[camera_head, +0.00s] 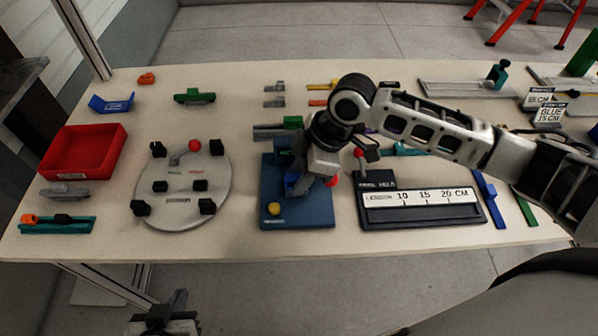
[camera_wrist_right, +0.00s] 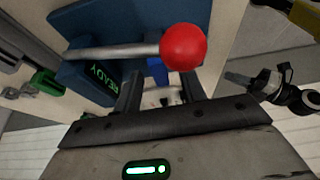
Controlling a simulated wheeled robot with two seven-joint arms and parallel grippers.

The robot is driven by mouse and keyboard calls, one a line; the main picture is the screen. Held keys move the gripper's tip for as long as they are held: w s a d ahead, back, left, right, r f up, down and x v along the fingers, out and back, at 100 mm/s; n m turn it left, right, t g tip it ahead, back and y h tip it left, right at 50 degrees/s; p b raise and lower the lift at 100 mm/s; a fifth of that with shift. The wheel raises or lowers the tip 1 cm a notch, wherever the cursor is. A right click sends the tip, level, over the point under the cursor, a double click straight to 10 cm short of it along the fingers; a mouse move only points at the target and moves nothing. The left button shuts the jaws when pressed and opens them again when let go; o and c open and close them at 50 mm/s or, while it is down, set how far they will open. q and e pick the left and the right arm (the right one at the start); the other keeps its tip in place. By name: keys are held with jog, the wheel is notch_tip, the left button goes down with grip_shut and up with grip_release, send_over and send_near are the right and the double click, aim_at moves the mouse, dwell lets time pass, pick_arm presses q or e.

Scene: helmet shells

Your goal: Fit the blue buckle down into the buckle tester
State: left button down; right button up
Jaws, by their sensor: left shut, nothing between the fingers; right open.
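The buckle tester (camera_head: 313,215) is a dark blue block with a flat base and a yellow button (camera_head: 273,209), at the table's front middle. In the right wrist view its upright part (camera_wrist_right: 92,82) shows green lettering that reads READY. A red-balled lever (camera_wrist_right: 183,47) crosses in front of it. The blue buckle (camera_wrist_right: 157,70) shows between my right fingers, at the tester; whether it is fully seated is hidden. My right gripper (camera_head: 300,187) is open, low over the tester and around the buckle. My left gripper (camera_head: 166,316) is shut and empty, below the table's front edge.
A round grey fixture (camera_head: 184,212) with black clamps and a red ball stands left of the tester. A black length gauge (camera_head: 420,212) stands to its right. A red tray (camera_head: 83,150) is at the far left. My right arm covers part of the back right.

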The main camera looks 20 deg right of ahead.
pick_arm(q)
jog(key=shift+d+r, duration=0.1)
pick_arm(e)
jog(key=v, duration=1.5)
jog(key=shift+s, duration=0.1)
